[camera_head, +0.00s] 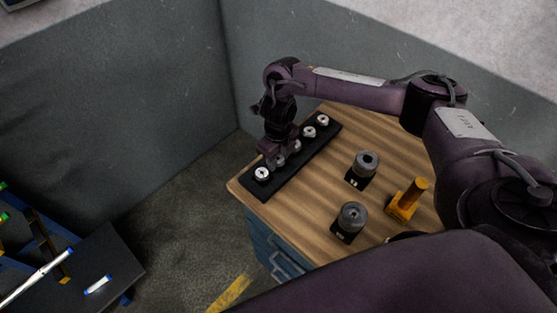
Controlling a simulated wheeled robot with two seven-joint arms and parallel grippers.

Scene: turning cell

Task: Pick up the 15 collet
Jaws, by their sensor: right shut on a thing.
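A black rack (318,137) lies along the left edge of the wooden bench top and holds a row of small silver collets. One collet (262,173) stands at its near end, and two more (309,131) and (322,119) stand toward the far end. My right gripper (276,161) points down over the near half of the rack and is shut on a collet there, mostly hidden by the fingers. Size marks are too small to read, so I cannot tell by its label which is the 15 collet. My left gripper is not in view.
On the bench top (325,185) stand two grey cylindrical parts on black bases, one farther (367,161) and one nearer (352,214). A yellow-orange stand (407,202) is to their right. Grey walls rise behind. A dark table (92,270) is at lower left.

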